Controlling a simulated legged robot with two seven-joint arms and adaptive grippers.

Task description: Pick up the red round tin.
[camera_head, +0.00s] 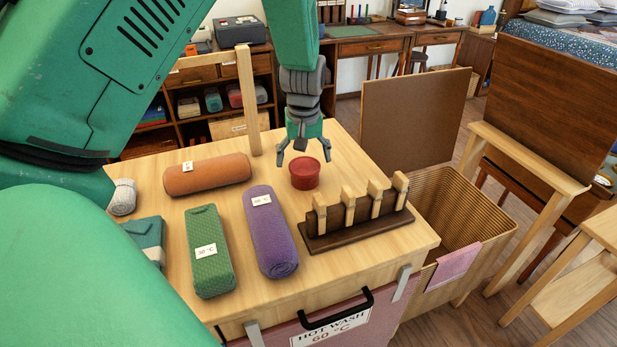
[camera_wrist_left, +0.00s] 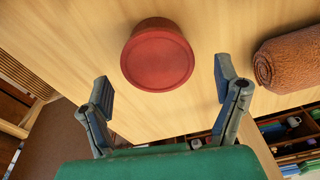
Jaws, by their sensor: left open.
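The red round tin (camera_head: 305,173) stands upright on the light wooden table (camera_head: 345,258), towards its far side. It also shows in the left wrist view (camera_wrist_left: 157,55), at the top middle, beyond the fingertips. My left gripper (camera_head: 304,155) points down just behind and above the tin in the head view, with its fingers spread apart. In the left wrist view the open fingers (camera_wrist_left: 163,86) stand to either side of the tin's line, with nothing between the tips. The fingers look apart from the tin. My right gripper is in neither view.
A dark rack with wooden pegs (camera_head: 356,226) stands right of the tin. A purple roll (camera_head: 270,232), a green bundle (camera_head: 209,252) and an orange roll (camera_head: 207,174) lie to the left. A wooden post (camera_head: 247,103) rises at the table's back. A wicker basket (camera_head: 478,217) stands at the right.

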